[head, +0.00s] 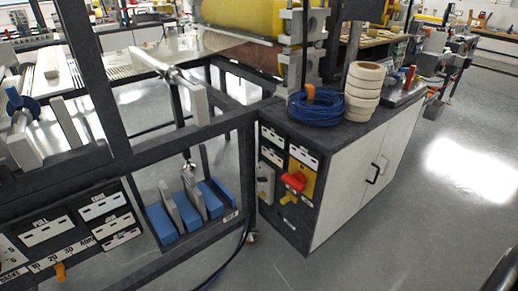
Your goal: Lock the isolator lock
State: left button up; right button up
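The isolator is on the dark end panel of a cabinet near the middle of the head view. It has a red rotary handle (294,181) on a yellow plate (305,188). A small yellow-orange piece (288,199) sits just below the red handle; it may be the lock, but it is too small to tell whether it is locked. Neither of my grippers can be made out in this view, and nothing is touching the isolator.
The cabinet (350,190) has white doors and carries a blue cable coil (316,110) and stacked cream rolls (364,92). A dark machine frame (190,142) with blue blocks (162,224) stands to the left. The grey floor at right is open.

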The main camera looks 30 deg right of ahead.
aim_at(289, 196)
jog(key=k+l+z, duration=0.1)
jog(key=z, duration=1.1)
